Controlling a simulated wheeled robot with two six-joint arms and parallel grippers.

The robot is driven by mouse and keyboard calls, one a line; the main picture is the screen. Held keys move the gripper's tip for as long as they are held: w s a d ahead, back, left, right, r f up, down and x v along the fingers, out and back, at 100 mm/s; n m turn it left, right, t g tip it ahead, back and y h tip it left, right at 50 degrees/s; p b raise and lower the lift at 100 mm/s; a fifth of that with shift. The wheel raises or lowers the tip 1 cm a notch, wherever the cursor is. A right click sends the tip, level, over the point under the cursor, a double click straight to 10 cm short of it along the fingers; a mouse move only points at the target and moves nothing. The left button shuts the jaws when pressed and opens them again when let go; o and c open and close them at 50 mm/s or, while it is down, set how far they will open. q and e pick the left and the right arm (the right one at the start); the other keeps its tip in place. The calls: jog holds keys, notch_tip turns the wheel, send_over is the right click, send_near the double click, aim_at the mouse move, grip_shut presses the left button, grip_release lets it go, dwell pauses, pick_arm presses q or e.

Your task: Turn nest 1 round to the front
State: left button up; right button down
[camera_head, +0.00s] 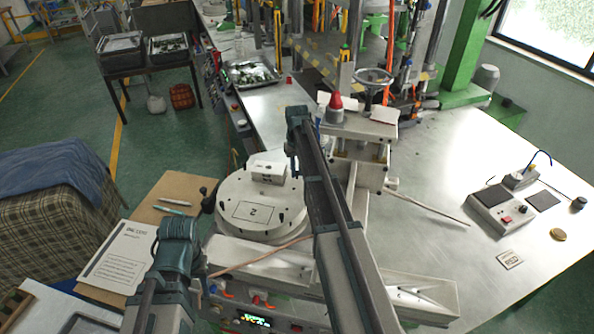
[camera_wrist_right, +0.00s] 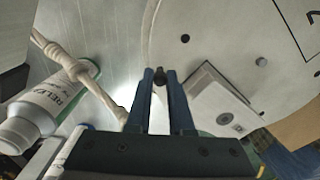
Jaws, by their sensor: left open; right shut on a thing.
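The round white turntable (camera_head: 232,190) stands mid-scene. The outlined nest marked 2 (camera_head: 255,211) is on its near side; I can read no mark 1. A pale block (camera_head: 268,168) sits on its far part and also shows in the right wrist view (camera_wrist_right: 215,105). My right gripper (camera_head: 295,165) reaches over the turntable's far right edge. In the right wrist view its fingers (camera_wrist_right: 160,82) are shut on a small dark peg (camera_wrist_right: 160,76) near the rim. My left gripper (camera_head: 178,228) is open, left of the turntable and clear of it.
The press (camera_head: 358,150) stands close at the turntable's right. A brown board (camera_head: 160,190) with pens and a printed sheet (camera_head: 117,258) lie left. A control panel (camera_head: 255,319) is in front. In the wrist view, a white bottle (camera_wrist_right: 45,110) and a pale hose (camera_wrist_right: 75,68) are beside the turntable.

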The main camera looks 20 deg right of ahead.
aim_at(250, 168)
jog(key=shift+w, duration=0.2)
jog(key=shift+w+a+n, duration=0.2)
jog(key=shift+w+n, duration=0.7)
jog(key=shift+w+a+n, duration=0.25)
jog(key=shift+w+n, duration=0.35)
jog(key=shift+w, duration=0.1)
jog(key=shift+w+a+n, duration=0.25)
jog(key=shift+w+n, duration=0.35)
jog(key=shift+w, duration=0.05)
jog(key=shift+w+a+n, duration=0.45)
jog(key=shift+w+n, duration=0.15)
jog(key=shift+w, duration=0.05)
jog(key=shift+w+a+n, duration=0.4)
jog(key=shift+w+n, duration=0.2)
jog(key=shift+w+a+n, duration=1)
jog(key=shift+n, duration=0.1)
jog(key=shift+w+a+n, duration=0.4)
jog(key=shift+a+n, duration=0.2)
jog(key=shift+a, duration=0.05)
jog(key=shift+w+a+n, duration=0.4)
jog(key=shift+a+n, duration=0.2)
jog(key=shift+w+a+n, duration=0.25)
jog(key=shift+a+n, duration=0.35)
jog(key=shift+a, duration=0.1)
jog(key=shift+w+a+n, duration=0.25)
jog(key=shift+a+n, duration=0.35)
jog(key=shift+a, duration=0.05)
jog(key=shift+w+a+n, duration=0.2)
jog(key=shift+a+n, duration=1.2)
jog(key=shift+a, duration=1.15)
